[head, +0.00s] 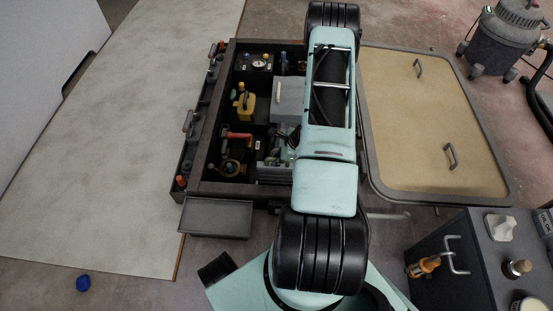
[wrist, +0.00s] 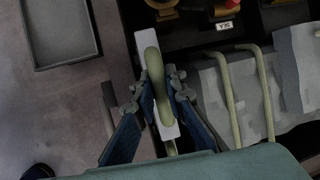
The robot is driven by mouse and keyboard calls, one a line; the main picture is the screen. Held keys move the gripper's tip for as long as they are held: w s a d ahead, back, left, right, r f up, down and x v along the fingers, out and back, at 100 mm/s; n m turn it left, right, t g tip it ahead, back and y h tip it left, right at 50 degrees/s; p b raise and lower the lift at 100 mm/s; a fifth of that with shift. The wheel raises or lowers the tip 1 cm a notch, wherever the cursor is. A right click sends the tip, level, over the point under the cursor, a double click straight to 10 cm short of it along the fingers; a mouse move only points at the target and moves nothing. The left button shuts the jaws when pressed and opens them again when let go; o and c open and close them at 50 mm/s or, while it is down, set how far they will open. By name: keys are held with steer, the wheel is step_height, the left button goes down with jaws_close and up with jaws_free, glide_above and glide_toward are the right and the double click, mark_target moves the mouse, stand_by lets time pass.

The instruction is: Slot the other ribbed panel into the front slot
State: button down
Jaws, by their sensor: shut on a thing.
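My gripper (wrist: 161,88) shows in the wrist view with its blue fingers shut on an upright loop handle. The handle, pale green, stands on a narrow light-grey panel (wrist: 144,46) seen nearly edge-on. Its ribs and lower part cannot be seen, nor whether it sits in a slot. To its right are two grey rough-edged pieces (wrist: 291,70) with two pale bent rods (wrist: 230,98) in front. In the head view, my arm covers the gripper and the right part of the open dark box (head: 238,187). The front slot cannot be made out.
A shallow grey tray (head: 213,218) sits at the box's near left corner; it shows in the wrist view too (wrist: 62,40). A tan hatch lid (head: 405,115) lies right of the box. Valves and a red handle (head: 238,135) fill the left compartments. A dark cabinet (head: 455,265) stands near right.

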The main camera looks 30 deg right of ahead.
mark_target(277, 180)
steer(key=shift+f+b, duration=0.6)
steer(key=shift+f, duration=6.85)
steer(key=c, duration=1.9)
jaws_free()
steer(key=shift+a, duration=0.1)
steer(key=shift+s+f, duration=0.1)
steer(key=v, duration=1.2)
steer(key=shift+w+r, duration=0.2)
steer(key=shift+w, duration=0.05)
